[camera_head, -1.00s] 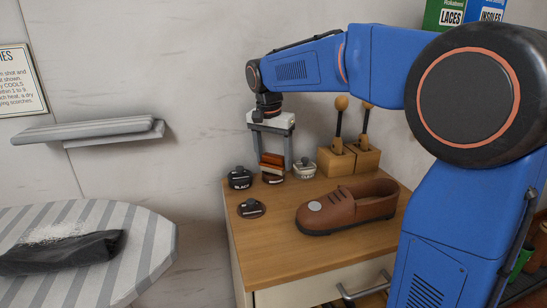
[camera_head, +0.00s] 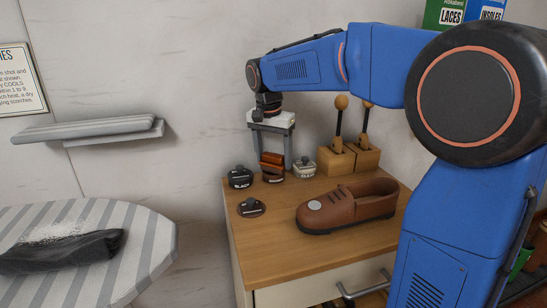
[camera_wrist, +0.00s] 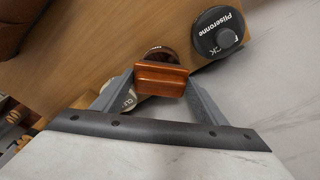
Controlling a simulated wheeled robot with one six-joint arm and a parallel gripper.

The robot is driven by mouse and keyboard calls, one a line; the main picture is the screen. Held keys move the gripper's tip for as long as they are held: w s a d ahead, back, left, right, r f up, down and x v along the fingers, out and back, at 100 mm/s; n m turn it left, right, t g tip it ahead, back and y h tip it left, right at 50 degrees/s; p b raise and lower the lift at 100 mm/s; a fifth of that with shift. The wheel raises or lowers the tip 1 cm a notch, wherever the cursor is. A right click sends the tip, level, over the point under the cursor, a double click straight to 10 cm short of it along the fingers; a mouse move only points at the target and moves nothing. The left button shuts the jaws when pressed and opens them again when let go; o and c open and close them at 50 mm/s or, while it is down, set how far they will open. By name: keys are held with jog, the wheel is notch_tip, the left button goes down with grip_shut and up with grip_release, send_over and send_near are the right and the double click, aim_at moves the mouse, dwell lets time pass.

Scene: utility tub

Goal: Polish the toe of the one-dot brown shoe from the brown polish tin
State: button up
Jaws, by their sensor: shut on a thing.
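My gripper (camera_head: 272,162) points down over the back left of the wooden cabinet top, shut on a reddish-brown wooden-handled brush (camera_head: 271,159). The brush handle (camera_wrist: 160,80) sits between both fingers in the wrist view; its underside is hidden. The open brown polish tin (camera_head: 273,178) is directly below the brush and partly hidden by it; whether they touch I cannot tell. Its round rim (camera_wrist: 161,54) shows behind the handle. A brown lid with a knob (camera_head: 251,208) lies in front. The brown shoe (camera_head: 350,207) stands to the right, toe left, with one pale round patch on the toe.
A black tin (camera_head: 240,178) stands left of the brown tin and a clear polish tin (camera_head: 304,169) right of it. An ironing board (camera_head: 150,245) with a dark cloth is at left.

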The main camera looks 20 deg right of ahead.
aim_at(274, 154)
jog(key=shift+r, duration=3.5)
jog(key=shift+s, duration=0.15)
